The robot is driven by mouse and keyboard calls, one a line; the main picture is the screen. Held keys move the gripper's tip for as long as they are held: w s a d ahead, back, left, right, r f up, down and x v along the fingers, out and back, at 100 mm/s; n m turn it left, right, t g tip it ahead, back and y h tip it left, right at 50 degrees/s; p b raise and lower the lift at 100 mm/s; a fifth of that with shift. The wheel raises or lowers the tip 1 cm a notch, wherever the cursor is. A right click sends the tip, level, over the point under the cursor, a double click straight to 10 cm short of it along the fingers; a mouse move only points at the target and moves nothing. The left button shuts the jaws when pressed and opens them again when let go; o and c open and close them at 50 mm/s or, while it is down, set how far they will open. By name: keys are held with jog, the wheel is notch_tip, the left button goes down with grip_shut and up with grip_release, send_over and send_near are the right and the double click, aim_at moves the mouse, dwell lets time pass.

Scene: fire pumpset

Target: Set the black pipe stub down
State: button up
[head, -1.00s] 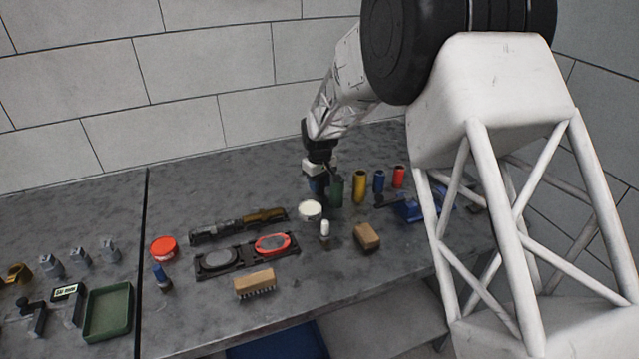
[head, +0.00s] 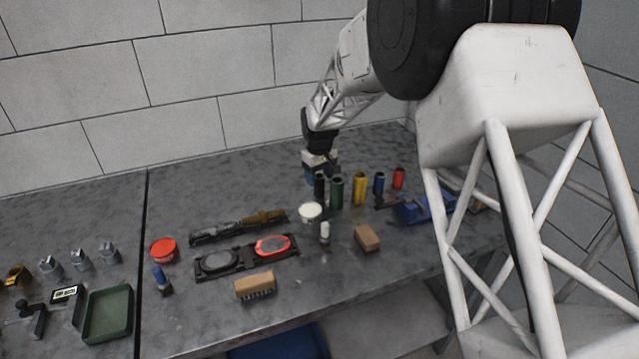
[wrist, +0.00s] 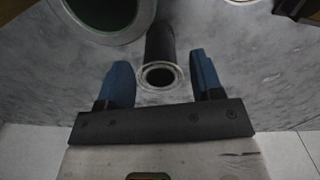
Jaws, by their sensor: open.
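The black pipe stub (head: 319,188) stands upright on the grey bench, just left of the green pipe stub (head: 337,191). In the wrist view the black stub (wrist: 160,55) shows its open upper end, between and beyond the two blue fingertips. My gripper (head: 322,172) is open above the black stub. In the wrist view my gripper (wrist: 163,82) has a gap between each finger and the stub, and nothing is held. The green stub (wrist: 105,15) is at the upper left of the wrist view, close to the black one.
Yellow (head: 360,188), blue (head: 379,182) and red (head: 398,178) stubs stand to the right. A white-topped round tin (head: 310,212) is close in front. The wall (head: 240,70) is behind; the bench front has free room.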

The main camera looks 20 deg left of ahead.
aim_at(320, 176)
notch_tip(320, 176, up, 8)
jog(key=shift+r, duration=0.25)
jog(key=shift+d, duration=0.1)
dwell(0.9)
jog(key=shift+d+r, duration=0.25)
jog(key=shift+d, duration=0.05)
jog(key=s+d+r+m, duration=0.2)
jog(key=s+d+r, duration=0.25)
jog(key=d, duration=0.55)
jog(key=s+d+r+m+t, duration=0.15)
jog(key=s+d+r, duration=0.3)
jog(key=d, duration=0.65)
jog(key=s+d+r+m, duration=0.25)
jog(key=d+r, duration=0.25)
jog(key=d, duration=0.5)
jog(key=s+d+f+m, duration=0.1)
jog(key=s+d+m, duration=0.1)
jog(key=s+d, duration=0.5)
jog(key=s+d+f+m, duration=0.1)
jog(key=s+d+m, duration=0.1)
jog(key=s+d, duration=0.5)
jog(key=s+d+f+m+t, duration=0.1)
jog(key=s+d, duration=0.6)
jog(key=s, duration=0.9)
jog(key=shift+s+d+m, duration=0.2)
jog(key=shift+s+m, duration=0.15)
jog(key=shift+m, duration=0.25)
jog(key=shift+o, duration=0.5)
